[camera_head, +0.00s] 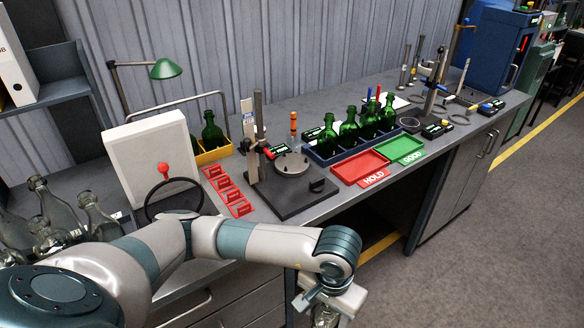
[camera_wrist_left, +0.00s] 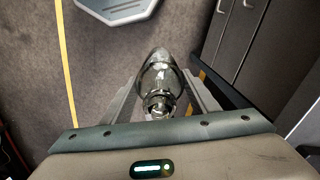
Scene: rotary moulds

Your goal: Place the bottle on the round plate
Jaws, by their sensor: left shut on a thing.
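A clear glass bottle (camera_wrist_left: 160,72) is between the fingers of my left gripper (camera_wrist_left: 162,88), which is shut on it. In the head view my left gripper (camera_head: 325,299) hangs in front of the bench's front edge, over the floor side, and only a little of the bottle (camera_head: 325,317) shows below it. The round plate (camera_head: 291,164) is a grey disc on a dark base with an upright post, on the bench behind and left of my gripper. The plate's top looks bare. My right gripper is in neither view.
Several clear bottles (camera_head: 95,213) stand at the left. Red card holders (camera_head: 228,190) lie left of the plate's base. A blue rack (camera_head: 349,152) of green bottles, a red HOLD tray (camera_head: 358,168) and a green GOOD tray (camera_head: 402,149) are to its right.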

